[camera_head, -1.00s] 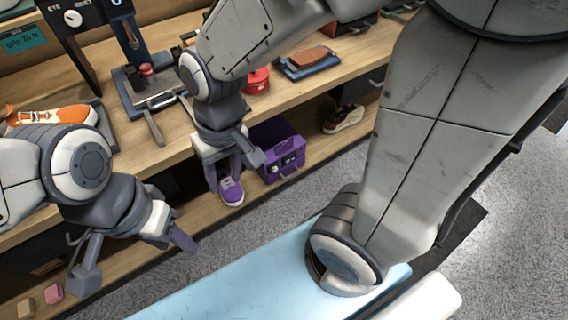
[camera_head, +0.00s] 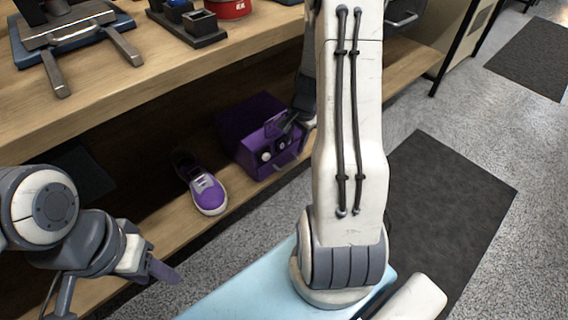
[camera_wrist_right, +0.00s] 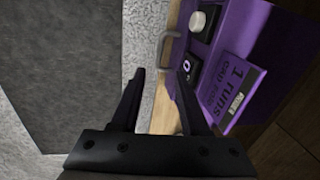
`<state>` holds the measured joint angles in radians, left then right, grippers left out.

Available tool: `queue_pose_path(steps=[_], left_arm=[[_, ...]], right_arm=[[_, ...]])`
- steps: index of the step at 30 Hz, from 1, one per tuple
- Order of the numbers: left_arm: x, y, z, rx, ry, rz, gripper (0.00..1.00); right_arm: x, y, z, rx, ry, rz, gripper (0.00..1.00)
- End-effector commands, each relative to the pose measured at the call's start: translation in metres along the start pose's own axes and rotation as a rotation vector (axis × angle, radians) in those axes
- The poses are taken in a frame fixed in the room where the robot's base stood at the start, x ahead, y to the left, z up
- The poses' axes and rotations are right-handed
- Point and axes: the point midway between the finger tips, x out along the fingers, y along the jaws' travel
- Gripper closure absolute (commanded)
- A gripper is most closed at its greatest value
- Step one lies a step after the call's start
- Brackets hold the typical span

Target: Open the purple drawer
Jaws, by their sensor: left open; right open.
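The purple drawer unit (camera_head: 240,135) sits on the lower shelf, its front facing the aisle. In the right wrist view its purple front (camera_wrist_right: 225,50) fills the upper right, with a round white knob, a dark button and a label reading "1 runs". A grey bar handle (camera_wrist_right: 172,48) stands out from it. The drawer looks closed. My right gripper (camera_head: 292,122) is at the unit's front right, partly hidden by my arm. In the wrist view its open, empty jaws (camera_wrist_right: 160,76) point toward the handle, just short of it. My left gripper (camera_head: 115,290) is open and empty at lower left.
A purple sneaker (camera_head: 207,192) lies on the lower shelf, left of the unit. The wooden worktop (camera_head: 190,75) overhangs the shelf and carries a clamp stand, a dark tray and a red tin (camera_head: 232,8). Grey floor and a dark mat (camera_head: 450,200) lie right.

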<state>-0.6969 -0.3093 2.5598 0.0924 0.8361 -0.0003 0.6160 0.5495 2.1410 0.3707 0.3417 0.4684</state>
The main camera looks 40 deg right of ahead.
Motion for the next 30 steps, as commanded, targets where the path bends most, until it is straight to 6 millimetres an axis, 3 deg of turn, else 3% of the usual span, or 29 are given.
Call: queue_pose_path(steps=[1,4,18,24,30], left_arm=[[0.009,-0.001,0.000,0.000,0.001,0.000,0.50],[0.013,-0.001,0.001,0.000,0.001,0.000,0.50],[0.060,-0.004,0.003,0.000,0.000,0.000,0.50],[0.070,-0.005,0.004,0.000,0.000,0.000,0.50],[0.070,-0.005,0.004,0.000,0.000,0.000,0.50]], right_arm=[[0.011,0.005,-0.007,0.027,0.004,0.000,0.55],[0.020,0.009,-0.011,0.048,0.007,0.001,0.55],[0.099,0.008,-0.010,0.045,0.006,0.001,0.55],[0.116,0.008,-0.011,0.047,0.007,0.000,0.55],[0.118,0.007,-0.012,0.046,0.008,0.000,0.55]])
